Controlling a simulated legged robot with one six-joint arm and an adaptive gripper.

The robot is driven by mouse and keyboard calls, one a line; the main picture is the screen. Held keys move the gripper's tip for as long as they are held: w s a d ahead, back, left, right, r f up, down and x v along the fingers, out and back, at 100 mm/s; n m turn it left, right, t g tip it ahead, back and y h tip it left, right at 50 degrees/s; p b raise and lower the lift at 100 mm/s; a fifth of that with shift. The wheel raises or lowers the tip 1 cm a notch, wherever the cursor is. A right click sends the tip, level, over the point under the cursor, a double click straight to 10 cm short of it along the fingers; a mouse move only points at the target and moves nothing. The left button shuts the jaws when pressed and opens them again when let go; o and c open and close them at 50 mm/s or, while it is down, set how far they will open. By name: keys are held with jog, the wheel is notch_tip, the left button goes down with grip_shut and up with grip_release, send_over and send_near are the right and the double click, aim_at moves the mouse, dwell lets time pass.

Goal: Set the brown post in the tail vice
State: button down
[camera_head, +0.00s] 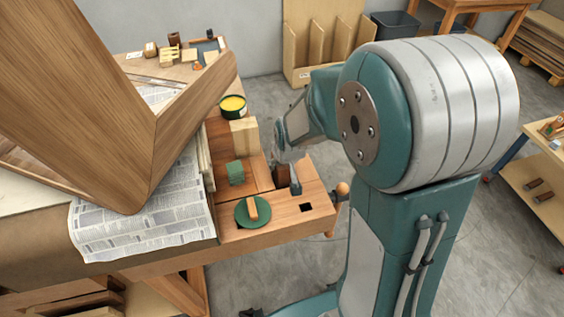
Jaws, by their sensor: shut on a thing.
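My gripper (288,178) is low over the right end of the wooden bench, shut on a dark brown post (281,174). The post looks upright, partly covered by my gripper's finger. I cannot tell whether its foot touches the bench top. The tail vice (318,196) is at the bench's right end, with a round wooden handle knob (342,189) on its outer side. A dark square hole (306,207) shows in the wood there, in front and to the right of my gripper.
A large bent wooden lamination (155,115) over newspaper (150,225) fills the left.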

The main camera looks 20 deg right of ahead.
jog(key=shift+f, duration=1.15)
dwell(0.6)
grip_release()
dwell(0.4)
jog(key=shift+r, duration=4.05)
